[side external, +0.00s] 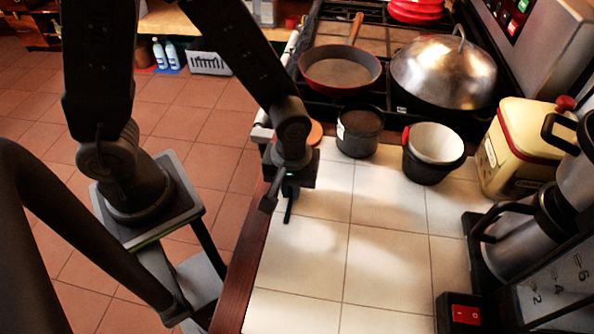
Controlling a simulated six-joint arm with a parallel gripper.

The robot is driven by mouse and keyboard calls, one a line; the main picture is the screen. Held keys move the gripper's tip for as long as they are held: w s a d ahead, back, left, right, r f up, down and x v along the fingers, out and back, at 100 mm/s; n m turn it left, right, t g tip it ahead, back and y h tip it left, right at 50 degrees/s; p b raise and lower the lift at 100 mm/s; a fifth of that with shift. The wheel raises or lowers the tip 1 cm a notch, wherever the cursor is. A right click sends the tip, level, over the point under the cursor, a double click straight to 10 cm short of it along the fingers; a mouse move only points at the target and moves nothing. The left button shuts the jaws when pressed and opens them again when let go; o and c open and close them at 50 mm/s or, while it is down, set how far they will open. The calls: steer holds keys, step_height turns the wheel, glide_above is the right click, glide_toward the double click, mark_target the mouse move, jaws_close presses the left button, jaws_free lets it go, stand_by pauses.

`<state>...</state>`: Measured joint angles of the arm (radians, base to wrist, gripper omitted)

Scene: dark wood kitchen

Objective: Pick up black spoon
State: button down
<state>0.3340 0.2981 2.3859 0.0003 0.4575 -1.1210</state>
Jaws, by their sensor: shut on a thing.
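My gripper (287,188) is over the left edge of the white tiled counter and is shut on a thin dark piece. I take this piece to be the black spoon (288,210). It sticks out below the jaws towards the front of the counter. My gripper hides the rest of it, so I cannot make out its bowl. I cannot tell for sure whether it touches the tiles.
A dark pot (360,134) and a black pot with a white inside (433,153) stand behind and right of my gripper. A red-rimmed pan (340,70) and a domed lid (445,72) are on the stove. A cream container (520,148) stands right. The front tiles (345,255) are clear.

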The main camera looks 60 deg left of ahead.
steer(key=shift+r, duration=0.15)
step_height(320, 180, up, 4)
steer(key=shift+r, duration=0.1)
steer(key=a+r, duration=0.6)
steer(key=a, duration=0.5)
steer(key=shift+s+a+r, duration=0.25)
steer(key=shift+a, duration=0.1)
steer(key=shift+w, duration=0.1)
stand_by(0.8)
